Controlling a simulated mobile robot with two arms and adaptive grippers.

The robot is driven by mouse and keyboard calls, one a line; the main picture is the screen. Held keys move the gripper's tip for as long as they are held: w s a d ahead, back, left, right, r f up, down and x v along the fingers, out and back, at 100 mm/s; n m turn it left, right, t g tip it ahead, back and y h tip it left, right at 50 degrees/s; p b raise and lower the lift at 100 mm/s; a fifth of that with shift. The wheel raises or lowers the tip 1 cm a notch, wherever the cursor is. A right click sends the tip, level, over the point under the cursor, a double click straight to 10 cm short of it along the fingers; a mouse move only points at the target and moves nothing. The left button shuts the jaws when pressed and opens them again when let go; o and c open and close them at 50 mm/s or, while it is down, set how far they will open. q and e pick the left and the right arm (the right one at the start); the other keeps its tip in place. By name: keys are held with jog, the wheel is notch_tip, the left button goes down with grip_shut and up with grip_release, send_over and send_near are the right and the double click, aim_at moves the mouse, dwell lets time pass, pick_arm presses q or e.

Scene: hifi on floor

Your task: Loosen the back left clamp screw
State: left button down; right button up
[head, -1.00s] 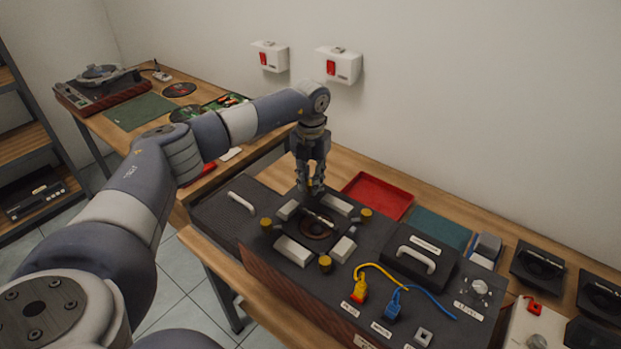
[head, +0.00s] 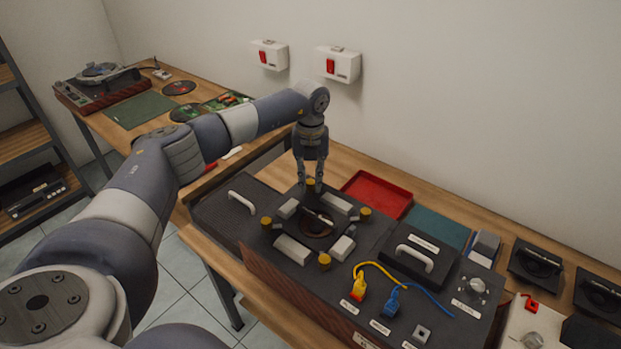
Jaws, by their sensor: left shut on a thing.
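A dark panel (head: 262,262) on the bench carries a round speaker-like part (head: 318,228) in a recess, ringed by light grey clamp blocks. Yellow-brown clamp screws stand around it: one at the left (head: 266,223), one at the right (head: 365,214), one at the front (head: 325,262). A further screw (head: 311,187) is at the back, at my left gripper's tips. My left gripper (head: 311,181) points down from above and is shut on this back screw, its fingers partly hiding it. My right gripper is not in view.
A red tray (head: 377,195) and a green mat (head: 440,229) lie behind the panel. A black handled cover (head: 420,258), yellow plug (head: 359,287) and blue plug (head: 393,304) are to the right. Wall boxes (head: 338,64) hang behind my arm.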

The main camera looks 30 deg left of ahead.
aim_at(310, 181)
pick_arm(q)
jog(key=shift+w+r, duration=0.1)
jog(key=c, duration=1.4)
grip_release()
jog(key=shift+c, duration=0.2)
notch_tip(310, 181, up, 12)
jog(key=shift+f, duration=0.1)
